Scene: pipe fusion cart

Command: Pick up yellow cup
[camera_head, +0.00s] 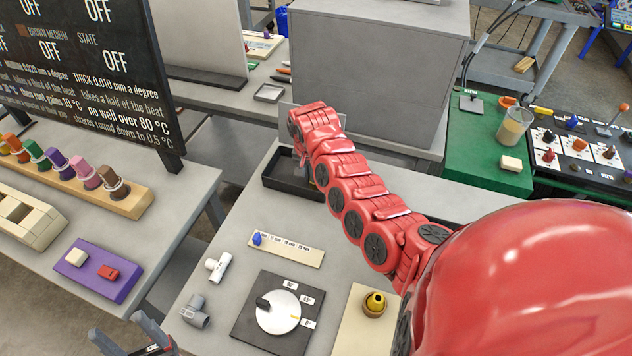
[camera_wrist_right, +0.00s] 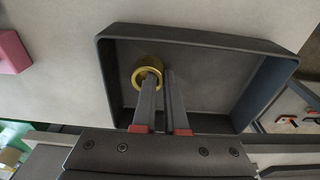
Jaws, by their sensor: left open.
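The yellow cup (camera_wrist_right: 136,88) shows in the right wrist view as a gold ring-shaped rim against the dark tray (camera_wrist_right: 210,36). My right gripper (camera_wrist_right: 160,73) has one finger inside the rim and the other just outside, nearly together, with the cup's wall between them. I cannot tell whether the cup touches the tray floor. In the head view the tray (camera_head: 277,183) lies at the table's back and my right arm hides the cup. My left gripper (camera_head: 118,327) is open and empty at the bottom left.
A dial on a black plate (camera_head: 247,332), pipe fittings (camera_head: 219,266), a marked strip (camera_head: 300,252) and a tan board (camera_head: 349,322) with a yellow-topped piece lie on the table. A purple block (camera_head: 92,282) is on the left table. A grey box (camera_head: 370,90) stands behind.

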